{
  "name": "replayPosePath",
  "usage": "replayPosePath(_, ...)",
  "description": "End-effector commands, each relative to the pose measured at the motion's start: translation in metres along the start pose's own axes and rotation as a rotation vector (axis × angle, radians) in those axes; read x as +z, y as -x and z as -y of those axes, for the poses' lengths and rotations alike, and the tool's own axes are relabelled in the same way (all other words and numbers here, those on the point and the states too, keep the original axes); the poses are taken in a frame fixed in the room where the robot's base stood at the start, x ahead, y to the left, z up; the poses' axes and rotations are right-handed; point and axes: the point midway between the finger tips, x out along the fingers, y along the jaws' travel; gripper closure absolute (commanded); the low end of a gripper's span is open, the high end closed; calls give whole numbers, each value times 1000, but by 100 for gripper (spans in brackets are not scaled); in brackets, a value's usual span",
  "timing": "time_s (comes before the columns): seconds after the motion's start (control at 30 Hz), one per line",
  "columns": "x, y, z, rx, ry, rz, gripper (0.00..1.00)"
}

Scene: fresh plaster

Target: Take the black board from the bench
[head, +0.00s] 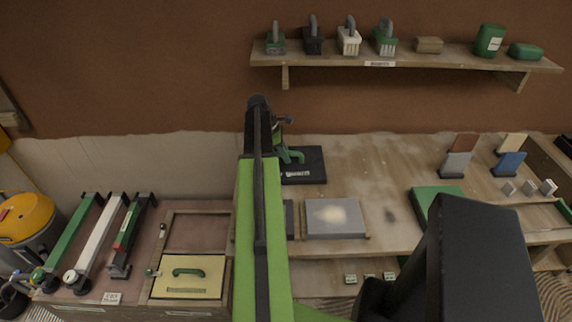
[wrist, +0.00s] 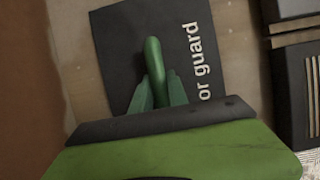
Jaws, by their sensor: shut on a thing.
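The black board (head: 312,165) is a flat dark square with white lettering near the back left of the bench (head: 370,190). In the wrist view, the board (wrist: 115,50) fills the upper middle, and its visible letters read "or guard". A green upright grip (wrist: 153,58) stands over the board. My gripper (wrist: 157,88) is shut on this grip, with a green finger on each side. In the head view, my gripper (head: 288,154) is at the board's left part, and my arm hides the area to its left. I cannot tell whether the board touches the bench.
A grey slab (head: 350,222) with a pale patch lies in front of the board. A shelf (head: 410,58) with handled tools and green containers hangs above. Upright coloured boards (head: 509,163) and a green tray (head: 428,197) are to the right. Bare bench lies right of the board.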

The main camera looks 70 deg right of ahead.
Motion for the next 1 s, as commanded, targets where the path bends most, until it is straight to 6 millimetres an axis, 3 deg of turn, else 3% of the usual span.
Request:
replayPosePath(0.37, 4, 8, 0, 0, 0, 0, 100)
replayPosePath(0.67, 21, 50, 0, 0, -1, 0, 100)
replayPosePath(1.0, 79, 72, 63, -2, -3, 0, 100)
